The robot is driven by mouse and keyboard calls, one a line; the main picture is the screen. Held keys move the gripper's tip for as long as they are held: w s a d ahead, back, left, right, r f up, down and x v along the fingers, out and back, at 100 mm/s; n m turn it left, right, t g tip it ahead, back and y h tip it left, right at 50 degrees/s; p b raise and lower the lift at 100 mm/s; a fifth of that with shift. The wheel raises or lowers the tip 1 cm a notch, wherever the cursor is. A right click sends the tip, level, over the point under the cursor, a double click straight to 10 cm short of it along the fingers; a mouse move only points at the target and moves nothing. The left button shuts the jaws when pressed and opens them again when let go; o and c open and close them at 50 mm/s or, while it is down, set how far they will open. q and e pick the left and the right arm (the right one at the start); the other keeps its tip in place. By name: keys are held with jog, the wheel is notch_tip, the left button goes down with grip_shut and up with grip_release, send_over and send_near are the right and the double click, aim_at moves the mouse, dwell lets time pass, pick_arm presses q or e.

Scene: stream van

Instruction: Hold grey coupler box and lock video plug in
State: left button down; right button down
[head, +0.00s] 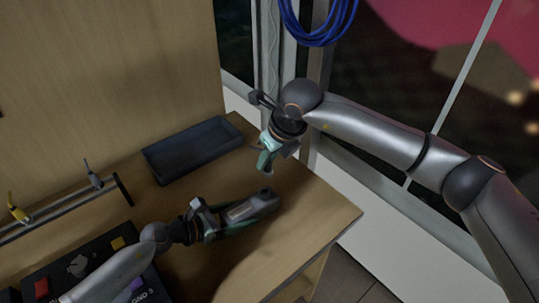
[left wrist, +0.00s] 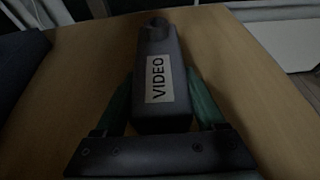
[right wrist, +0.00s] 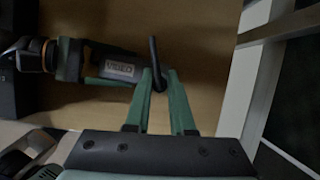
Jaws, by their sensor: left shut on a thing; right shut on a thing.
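The grey coupler box (head: 262,203) has a white VIDEO label and lies lengthwise in my left gripper (head: 222,217), over the front right of the wooden desk. In the left wrist view the green fingers clasp both sides of the box (left wrist: 152,75), and its narrow round end points away. My right gripper (head: 268,160) is above and beyond that end, fingers pointing down. In the right wrist view its fingers (right wrist: 162,82) are shut on a thin dark piece (right wrist: 153,57), apparently the video plug. It appears apart from the box (right wrist: 115,66); the exact gap is unclear.
A dark empty tray (head: 192,150) lies at the back of the desk. A rail with a yellow plug (head: 18,212) and a grey plug (head: 92,174) stands at the left. A black panel (head: 85,262) with coloured buttons is at the front left. Blue cable (head: 318,40) hangs by the window.

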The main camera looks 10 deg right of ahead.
aim_at(265, 171)
jog(key=m, duration=0.2)
jog(key=m+h, duration=0.1)
jog(key=m, duration=0.1)
jog(key=shift+a+t+h, duration=0.3)
jog(key=shift+a+t, duration=0.1)
jog(key=shift+f, duration=2.35)
pick_arm(q)
jog(key=c, duration=0.5)
grip_release()
jog(key=shift+c, duration=0.2)
jog(key=c, duration=1)
